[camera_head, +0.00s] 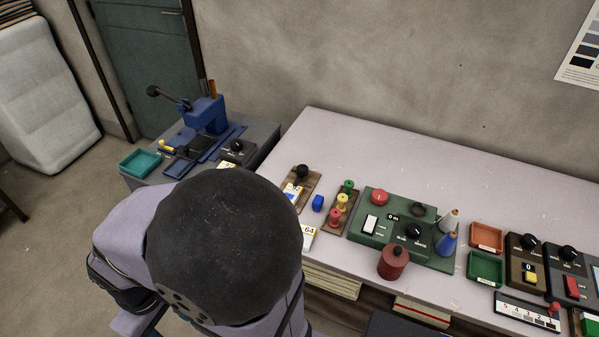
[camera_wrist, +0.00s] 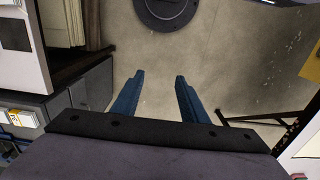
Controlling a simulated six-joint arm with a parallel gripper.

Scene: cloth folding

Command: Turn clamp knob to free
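A small dark box with a black knob (camera_head: 237,147) stands on the grey side bench, right of a blue press-like fixture (camera_head: 206,115) with a ball-ended lever. Its lettering is too small to read, so I cannot tell whether this is the clamp knob. Other black knobs are on the green panel (camera_head: 414,232) and on the dark boxes at the right (camera_head: 527,241). My gripper (camera_wrist: 159,76) shows in the wrist view with two blue fingers apart, empty, above the floor. In the head view my arm hides it, so its distance from any knob is unclear.
A long pale table (camera_head: 330,130) carries a dark red canister (camera_head: 393,261), colored pegs (camera_head: 342,202), two cones and small trays (camera_head: 486,237). A teal tray (camera_head: 139,162) sits on the side bench. The wrist view shows grey drawers (camera_wrist: 60,105) at left and open floor.

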